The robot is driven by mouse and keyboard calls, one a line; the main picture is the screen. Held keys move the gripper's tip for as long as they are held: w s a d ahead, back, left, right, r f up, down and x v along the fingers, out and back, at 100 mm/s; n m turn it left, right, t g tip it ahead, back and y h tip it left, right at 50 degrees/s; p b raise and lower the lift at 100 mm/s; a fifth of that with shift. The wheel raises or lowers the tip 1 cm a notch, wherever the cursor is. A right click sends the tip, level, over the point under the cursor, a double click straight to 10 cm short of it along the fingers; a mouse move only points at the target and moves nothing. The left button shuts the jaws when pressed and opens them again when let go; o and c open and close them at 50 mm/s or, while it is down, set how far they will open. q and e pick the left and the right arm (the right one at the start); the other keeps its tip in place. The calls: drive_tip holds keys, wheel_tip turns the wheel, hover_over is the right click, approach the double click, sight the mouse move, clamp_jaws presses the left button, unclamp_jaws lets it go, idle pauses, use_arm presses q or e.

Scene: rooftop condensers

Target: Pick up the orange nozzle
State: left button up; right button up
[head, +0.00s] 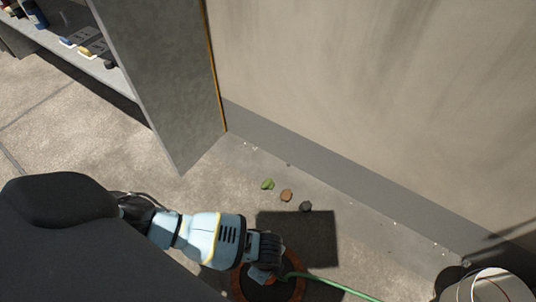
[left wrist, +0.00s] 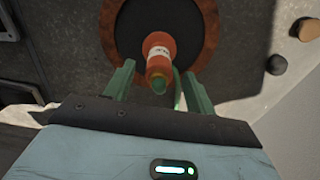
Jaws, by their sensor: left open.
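The orange nozzle (left wrist: 159,55) shows in the left wrist view, with a white label on its side and a green end toward me. It is over the dark middle of a round pot or reel with a reddish-brown rim (left wrist: 109,28). My left gripper (left wrist: 158,82) is open, with one green finger on each side of the nozzle's near end; I cannot tell whether they touch it. In the head view, my left gripper (head: 264,272) is over the round thing's rim (head: 297,290) and hides most of the nozzle. My right gripper is not in view.
A green hose (head: 330,286) runs off to the lower right. A white bucket (head: 497,287) stands at the lower right. A shelf (head: 75,50) with tools is at the upper left.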

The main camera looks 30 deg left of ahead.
use_arm(q)
wheel_tip(320, 180, down, 4)
drive_tip(key=shift+s+d+r+b, duration=0.1)
drive_tip(key=shift+b, duration=1.05)
drive_tip(key=shift+f, duration=0.45)
drive_tip(key=shift+r, duration=0.1)
drive_tip(key=c, duration=0.5)
clamp_jaws()
drive_tip(key=shift+r, duration=0.1)
